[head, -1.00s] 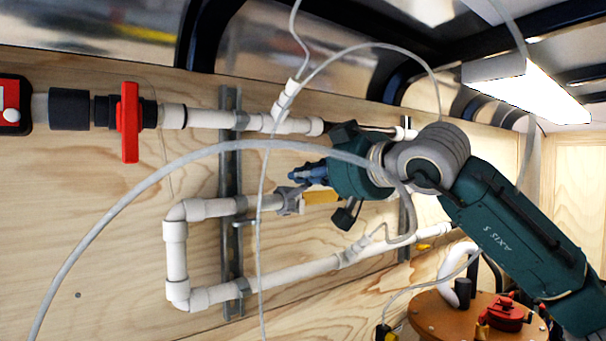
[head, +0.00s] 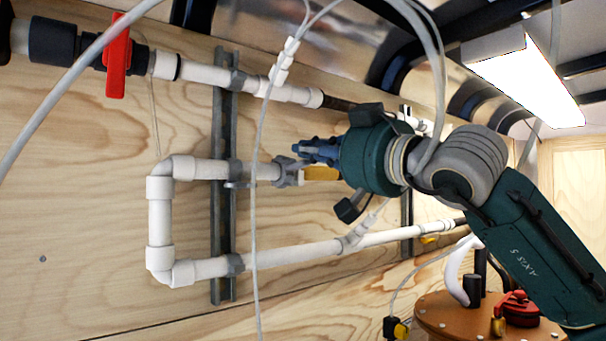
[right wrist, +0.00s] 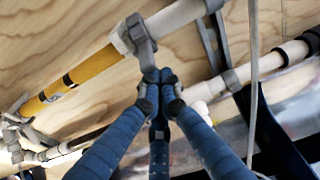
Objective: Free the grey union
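The grey union (head: 287,171) sits on the middle pipe run, between a white pipe (head: 267,171) and a yellow filter (head: 321,173). In the right wrist view, the union (right wrist: 138,35) has a lug that points down toward my fingertips. My right gripper (head: 300,150) is close beside the union in the head view. In the right wrist view, the blue fingers of this gripper (right wrist: 159,76) come together at their tips, just below the lug. I cannot tell whether the tips touch or pinch it. My left gripper is not in view.
A white pipe loop (head: 160,225) is clamped to a metal strut (head: 222,270) on the plywood wall. A red valve lever (head: 117,55) is at upper left. A thin hose (head: 257,200) hangs in front of the pipes. An orange-brown drum lid (head: 450,315) stands lower right.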

